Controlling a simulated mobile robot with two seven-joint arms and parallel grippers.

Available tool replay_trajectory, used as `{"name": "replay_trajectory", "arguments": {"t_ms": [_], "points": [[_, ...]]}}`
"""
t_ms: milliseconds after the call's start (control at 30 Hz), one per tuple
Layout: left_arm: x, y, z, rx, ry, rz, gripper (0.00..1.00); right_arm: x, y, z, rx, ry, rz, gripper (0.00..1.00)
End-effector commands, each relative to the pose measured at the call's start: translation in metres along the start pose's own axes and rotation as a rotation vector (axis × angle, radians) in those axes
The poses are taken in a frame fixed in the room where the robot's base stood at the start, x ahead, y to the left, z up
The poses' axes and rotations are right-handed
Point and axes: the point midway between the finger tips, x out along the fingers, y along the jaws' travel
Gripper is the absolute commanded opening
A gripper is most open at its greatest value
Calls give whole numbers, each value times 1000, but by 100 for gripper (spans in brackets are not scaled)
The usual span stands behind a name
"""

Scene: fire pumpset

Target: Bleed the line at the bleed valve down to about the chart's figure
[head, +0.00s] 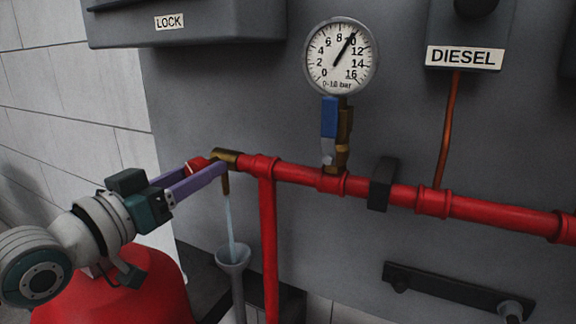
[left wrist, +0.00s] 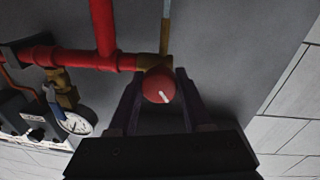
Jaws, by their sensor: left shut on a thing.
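The bleed valve has a brass body (head: 224,155) at the left end of the red pipe and a red knob (head: 194,164). My left gripper (head: 209,170) is shut on the knob, one finger on each side. In the left wrist view the round red knob (left wrist: 158,87) with a white mark sits between the fingers. A pale water stream (head: 230,220) runs from the brass outlet down into a grey funnel (head: 233,257). The pressure gauge (head: 340,56) above the pipe has its needle near 10 bar. No chart shows. My right gripper is not in view.
The red pipe (head: 382,188) runs rightward along the grey wall. A blue-handled gauge valve (head: 329,117) stands below the gauge. A LOCK box (head: 190,22) and a DIESEL box (head: 465,35) are above. A red rounded vessel (head: 120,295) is below my left arm.

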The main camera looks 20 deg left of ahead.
Motion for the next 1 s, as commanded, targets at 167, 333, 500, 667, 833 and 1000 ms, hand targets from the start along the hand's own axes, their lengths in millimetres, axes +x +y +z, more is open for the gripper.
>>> {"name": "replay_trajectory", "arguments": {"t_ms": [167,333,500,667,833,1000], "points": [[0,1,0,0,2,2,0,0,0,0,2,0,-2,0],[0,1,0,1,2,2,61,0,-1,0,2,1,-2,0],[0,0,0,2,1,1,78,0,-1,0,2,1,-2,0],[0,0,0,2,1,1,78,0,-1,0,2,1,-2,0],[-5,0,0,2,-1,1,78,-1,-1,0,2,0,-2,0],[-28,0,0,3,-4,1,78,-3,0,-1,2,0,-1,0]]}}
